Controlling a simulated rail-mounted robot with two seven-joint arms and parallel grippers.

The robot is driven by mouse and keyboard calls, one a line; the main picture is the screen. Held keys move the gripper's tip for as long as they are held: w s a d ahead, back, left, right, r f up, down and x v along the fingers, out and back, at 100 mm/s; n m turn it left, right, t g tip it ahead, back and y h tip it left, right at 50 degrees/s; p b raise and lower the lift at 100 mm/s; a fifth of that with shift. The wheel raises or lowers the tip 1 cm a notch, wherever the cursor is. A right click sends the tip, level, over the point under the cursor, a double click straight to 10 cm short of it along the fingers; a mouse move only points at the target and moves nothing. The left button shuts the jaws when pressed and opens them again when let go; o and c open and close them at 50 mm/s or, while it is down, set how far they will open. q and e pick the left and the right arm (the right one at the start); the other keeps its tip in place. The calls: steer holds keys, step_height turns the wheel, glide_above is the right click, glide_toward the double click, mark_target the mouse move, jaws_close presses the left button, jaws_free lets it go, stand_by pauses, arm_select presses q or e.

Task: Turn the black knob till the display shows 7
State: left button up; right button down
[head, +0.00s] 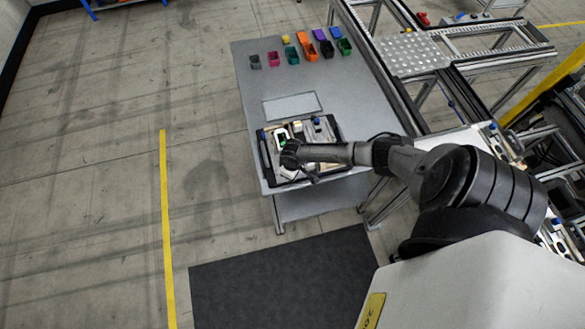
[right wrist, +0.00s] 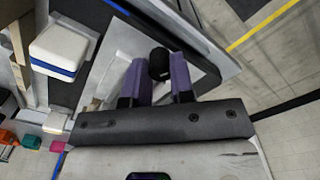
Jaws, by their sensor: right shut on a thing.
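The black knob (right wrist: 159,64) shows between the two purple fingertips of my right gripper (right wrist: 158,80) in the right wrist view. The fingers are shut on its sides. In the head view my right gripper (head: 289,158) is over the pallet fixture (head: 264,150) on the grey table, and my wrist hides the knob there. A small green-lit display (head: 283,142) shows beside the wrist, too small to read. A dark display edge (right wrist: 150,176) is cut off at the bottom of the right wrist view, with no readable digit. My left gripper is not in view.
A white block with a blue band (right wrist: 58,50) stands near the fingers. A flat grey plate (head: 292,106) lies behind the fixture. Several small coloured bins, one orange (head: 307,48), stand at the table's far end. The table's left strip is clear.

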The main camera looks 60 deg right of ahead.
steer(key=n, duration=0.7)
steer(key=shift+n, duration=0.7)
steer(key=c, duration=1)
jaws_free()
steer(key=shift+r, duration=0.1)
steer(key=shift+r, duration=0.35)
step_height(320, 180, up, 13)
steer(key=shift+f, duration=0.1)
